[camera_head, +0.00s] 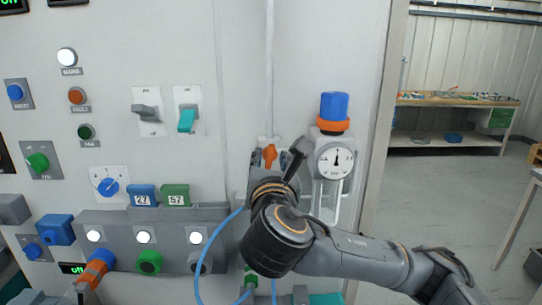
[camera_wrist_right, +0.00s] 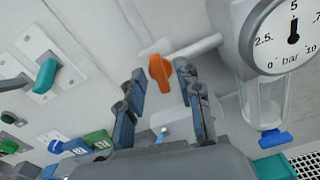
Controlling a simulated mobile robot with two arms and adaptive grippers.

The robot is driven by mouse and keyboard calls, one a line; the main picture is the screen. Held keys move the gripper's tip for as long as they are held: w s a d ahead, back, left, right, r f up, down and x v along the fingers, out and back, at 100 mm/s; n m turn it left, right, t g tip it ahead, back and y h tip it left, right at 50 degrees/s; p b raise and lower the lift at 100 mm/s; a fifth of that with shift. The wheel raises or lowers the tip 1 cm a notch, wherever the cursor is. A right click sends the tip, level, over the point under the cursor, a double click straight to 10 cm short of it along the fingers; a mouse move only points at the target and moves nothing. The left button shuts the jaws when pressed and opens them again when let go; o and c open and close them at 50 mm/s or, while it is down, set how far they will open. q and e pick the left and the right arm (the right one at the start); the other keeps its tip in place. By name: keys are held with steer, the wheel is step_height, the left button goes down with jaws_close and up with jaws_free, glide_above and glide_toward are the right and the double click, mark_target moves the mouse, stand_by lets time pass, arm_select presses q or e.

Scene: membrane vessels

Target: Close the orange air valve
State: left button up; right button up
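The orange air valve (camera_head: 269,155) has a small upright handle on the grey wall, below a vertical pipe. In the right wrist view the orange handle (camera_wrist_right: 160,70) shows in front of the gap between my fingers. My right gripper (camera_wrist_right: 161,88) is open, one dark finger on each side of the valve. No finger is seen touching the handle, though the exact depth is hard to tell. In the head view my right gripper (camera_head: 276,168) is just below the valve and partly hidden by my wrist. My left gripper is not in view.
A pressure gauge (camera_head: 335,160) and a blue-capped regulator (camera_head: 334,108) stand close to the right of the valve. A blue hose (camera_head: 208,250) loops beside my wrist. Switches, such as a teal one (camera_head: 186,119), and buttons fill the panel to the left.

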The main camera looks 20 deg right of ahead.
steer(key=shift+w, duration=0.4)
steer(key=shift+c, duration=0.4)
jaws_close()
